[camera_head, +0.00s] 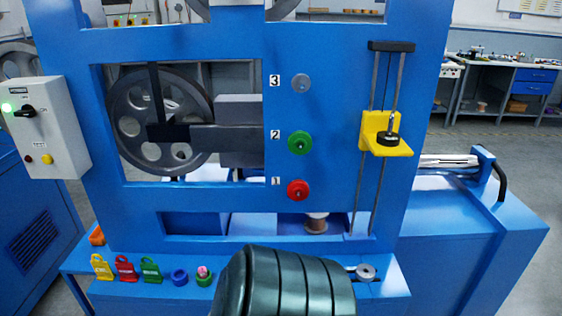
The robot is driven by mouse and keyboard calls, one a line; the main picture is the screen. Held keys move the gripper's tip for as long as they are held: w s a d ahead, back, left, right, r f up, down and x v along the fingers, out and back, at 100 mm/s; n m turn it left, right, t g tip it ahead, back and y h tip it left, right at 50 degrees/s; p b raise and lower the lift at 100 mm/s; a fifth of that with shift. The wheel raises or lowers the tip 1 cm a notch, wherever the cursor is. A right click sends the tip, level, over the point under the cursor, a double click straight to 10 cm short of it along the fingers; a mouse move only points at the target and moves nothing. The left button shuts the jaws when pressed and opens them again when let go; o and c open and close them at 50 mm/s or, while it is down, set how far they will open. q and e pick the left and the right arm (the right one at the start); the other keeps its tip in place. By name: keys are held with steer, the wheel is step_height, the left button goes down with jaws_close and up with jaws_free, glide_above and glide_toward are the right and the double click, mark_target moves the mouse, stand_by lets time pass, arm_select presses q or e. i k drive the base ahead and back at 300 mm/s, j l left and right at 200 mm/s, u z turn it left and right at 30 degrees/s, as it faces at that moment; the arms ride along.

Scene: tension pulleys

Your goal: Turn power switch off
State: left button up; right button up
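The power switch is a black rotary knob (25,111) on the front of a pale grey control box (62,140), at the left of the camera_head view. Its handle looks roughly horizontal; the label above it is too small to read. A green lamp (7,107) beside the knob is lit. Neither of my grippers is in view, and nothing touches the box.
The box sits against a blue machine frame (340,150) with numbered knobs and a yellow block (385,134) on rods. Coloured tags (125,268) stand on the lower shelf. Space before the box looks clear.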

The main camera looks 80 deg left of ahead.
mark_target(27, 111)
steer(key=u, duration=4)
